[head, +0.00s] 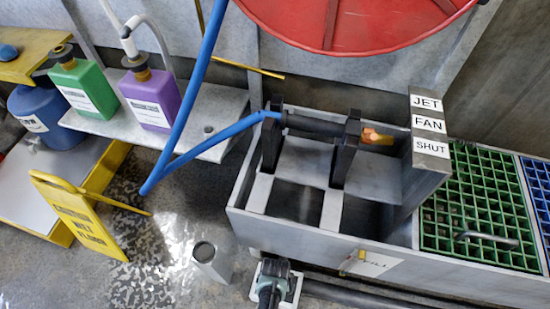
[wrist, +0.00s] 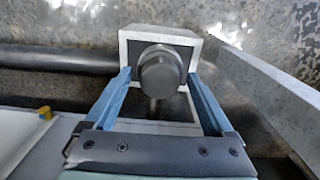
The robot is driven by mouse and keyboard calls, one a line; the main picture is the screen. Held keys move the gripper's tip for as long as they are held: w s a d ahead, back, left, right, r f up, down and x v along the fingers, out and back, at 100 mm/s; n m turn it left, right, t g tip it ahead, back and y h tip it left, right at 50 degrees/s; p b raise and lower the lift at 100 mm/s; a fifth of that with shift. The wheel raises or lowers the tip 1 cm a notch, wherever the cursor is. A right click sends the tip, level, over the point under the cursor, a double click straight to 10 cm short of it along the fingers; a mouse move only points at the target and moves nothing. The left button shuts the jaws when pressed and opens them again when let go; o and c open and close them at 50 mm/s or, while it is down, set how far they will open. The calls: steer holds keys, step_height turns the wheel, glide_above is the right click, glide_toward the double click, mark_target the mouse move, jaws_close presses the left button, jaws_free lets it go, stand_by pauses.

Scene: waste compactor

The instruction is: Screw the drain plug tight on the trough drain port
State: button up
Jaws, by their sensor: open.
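The drain plug (wrist: 158,70) is a dark grey round knob on the face of a pale box-shaped drain port (wrist: 138,42) in the wrist view. My gripper (wrist: 158,76) is open, with one blue finger on each side of the plug. Small gaps seem to show between fingers and plug; I cannot tell if either touches. In the head view my gripper (head: 270,282) is low at the front of the grey trough (head: 330,246) and hides the plug. Part of the white port (head: 291,287) shows beside it. How far the plug is threaded in does not show.
A yellow fill valve (head: 360,256) sticks out of the trough front, to the right. A dark pipe (head: 350,296) runs low along the trough. A grey square post (head: 212,264) and a yellow floor sign (head: 75,215) stand to the left, with wet floor around.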

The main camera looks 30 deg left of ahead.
steer(key=n, duration=1.1)
steer(key=shift+n, duration=0.3)
steer(key=n, duration=0.3)
steer(key=shift+n+p, duration=0.3)
steer(key=shift+n, duration=0.1)
jaws_close()
steer(key=m, duration=0.5)
stand_by(0.4)
steer(key=m, duration=0.5)
